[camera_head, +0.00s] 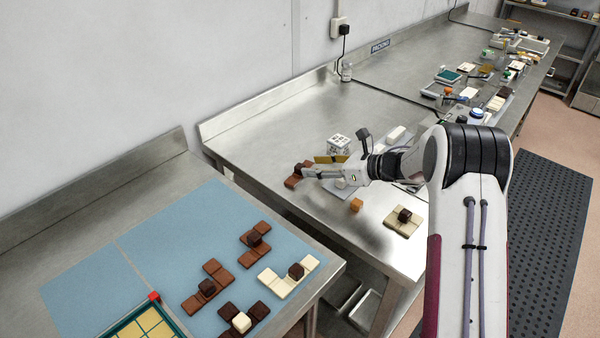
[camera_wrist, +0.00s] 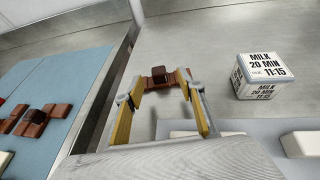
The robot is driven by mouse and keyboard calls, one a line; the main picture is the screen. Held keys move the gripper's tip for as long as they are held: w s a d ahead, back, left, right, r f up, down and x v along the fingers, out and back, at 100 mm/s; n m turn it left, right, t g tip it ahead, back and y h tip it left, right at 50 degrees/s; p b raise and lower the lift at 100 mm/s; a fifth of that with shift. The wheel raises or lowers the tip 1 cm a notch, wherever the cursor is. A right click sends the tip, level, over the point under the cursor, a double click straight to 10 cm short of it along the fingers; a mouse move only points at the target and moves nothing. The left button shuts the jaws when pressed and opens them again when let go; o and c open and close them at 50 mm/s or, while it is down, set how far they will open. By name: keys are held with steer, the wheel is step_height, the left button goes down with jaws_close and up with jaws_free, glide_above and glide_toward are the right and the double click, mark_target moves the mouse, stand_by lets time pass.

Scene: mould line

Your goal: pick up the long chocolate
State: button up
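A long milk-brown chocolate (camera_head: 292,181) with a darker cube on top lies on the steel table beside my gripper. It also shows in the wrist view (camera_wrist: 157,81), across the gap at the fingertips. My gripper (camera_head: 314,167) reaches left, low over the table, with its yellow-lined fingers apart. In the wrist view my gripper (camera_wrist: 160,88) is open, with one fingertip near each end of the chocolate. I cannot tell whether the fingers touch it. Part of the chocolate is hidden by the fingers.
A white box marked MILK 20 MIN (camera_wrist: 262,76) stands to the right of the fingers. Pale blocks (camera_wrist: 302,143), an orange cube (camera_head: 356,205) and a cream chocolate (camera_head: 403,222) are nearby. The blue mat (camera_head: 150,235) on the nearer table holds several chocolates. A gap separates the tables.

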mark_target(300, 165)
steer(key=shift+w+a, duration=0.1)
steer(key=shift+a, duration=0.05)
steer(key=shift+x, duration=2.5)
steer(key=shift+a, duration=0.1)
jaws_close()
